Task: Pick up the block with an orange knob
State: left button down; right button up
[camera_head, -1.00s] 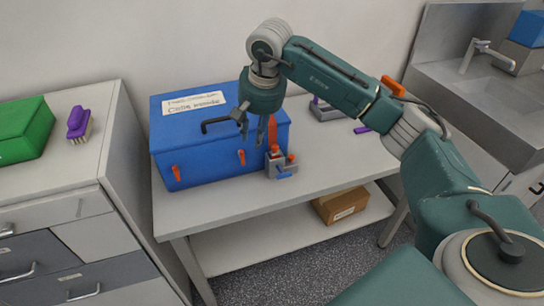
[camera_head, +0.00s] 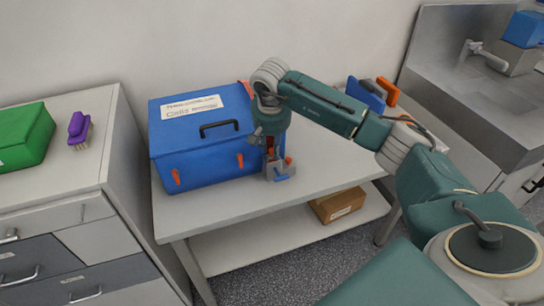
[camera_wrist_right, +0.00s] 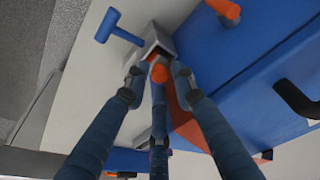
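A small grey block (camera_head: 281,173) with an orange knob (camera_head: 289,160) and a blue handle stands on the table, close to the blue box's right front corner. In the right wrist view the grey block (camera_wrist_right: 158,42) shows beyond the fingertips, with an orange knob (camera_wrist_right: 159,73) between them. My right gripper (camera_head: 270,152) points down at the block, partly hiding it. Its fingers (camera_wrist_right: 157,80) are spread around the knob; I cannot tell whether they touch it. My left gripper is not in view.
The large blue box (camera_head: 205,150) with a black handle and orange latches stands left of the block. Blue and orange items (camera_head: 375,93) lie at the table's back right. The table (camera_head: 330,165) is clear right of the block. A cardboard box (camera_head: 338,205) sits on the lower shelf.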

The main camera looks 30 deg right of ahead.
jog(key=shift+d+f, duration=0.1)
jog(key=shift+f, duration=0.2)
grip_shut()
jog(key=shift+r, duration=0.15)
